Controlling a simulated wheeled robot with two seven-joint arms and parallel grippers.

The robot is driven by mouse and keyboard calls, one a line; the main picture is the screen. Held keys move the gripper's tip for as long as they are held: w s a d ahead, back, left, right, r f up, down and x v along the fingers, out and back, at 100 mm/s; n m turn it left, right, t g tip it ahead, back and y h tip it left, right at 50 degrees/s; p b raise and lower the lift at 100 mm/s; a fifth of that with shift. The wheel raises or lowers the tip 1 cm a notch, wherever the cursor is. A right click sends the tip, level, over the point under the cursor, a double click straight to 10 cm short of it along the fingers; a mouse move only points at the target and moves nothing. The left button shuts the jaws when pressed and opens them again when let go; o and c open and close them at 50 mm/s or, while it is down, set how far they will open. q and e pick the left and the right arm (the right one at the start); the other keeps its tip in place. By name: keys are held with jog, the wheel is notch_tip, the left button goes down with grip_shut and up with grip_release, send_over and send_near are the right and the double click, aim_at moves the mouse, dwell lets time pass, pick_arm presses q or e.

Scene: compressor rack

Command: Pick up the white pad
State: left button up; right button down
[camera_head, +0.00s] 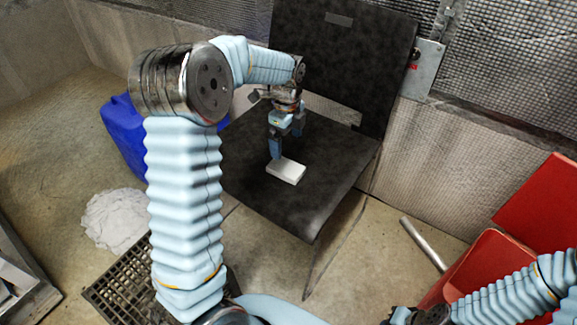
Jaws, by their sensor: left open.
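The white pad (286,171) is a small flat block lying on the black seat of a chair (310,205). My left gripper (286,148) points down just behind the pad. Its blue-grey fingers are apart, with the nearer left fingertip at the pad's back left edge in the picture. I cannot tell whether that finger touches the pad. Nothing shows held between the fingers. My right arm shows at the lower right, and its gripper cannot be made out.
The chair's black backrest (340,60) rises behind the gripper. A blue container (125,130) and a white cloth (115,220) are at left. A dark grate (125,285) lies at the lower left. A red box (490,262) and a metal tube (424,243) are at right.

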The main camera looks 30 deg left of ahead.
aim_at(286, 166)
pick_arm(q)
notch_tip(286, 166, down, 10)
jog(key=shift+s+a+r, duration=0.1)
jog(key=shift+s+r, duration=0.05)
jog(key=shift+r, duration=0.1)
jog(key=c, duration=1.1)
jog(key=shift+r, duration=0.1)
jog(key=shift+r, duration=0.2)
notch_tip(286, 166, up, 2)
jog(key=shift+r, duration=0.2)
jog(key=s+d+r, duration=0.2)
jog(key=s+r, duration=0.1)
jog(key=s, duration=0.1)
jog(key=s+d+r, duration=0.2)
jog(key=s+r, duration=0.1)
jog(key=s, duration=0.1)
jog(key=s+d+r, duration=0.2)
jog(key=s+r, duration=0.2)
jog(key=shift+s+d, duration=0.25)
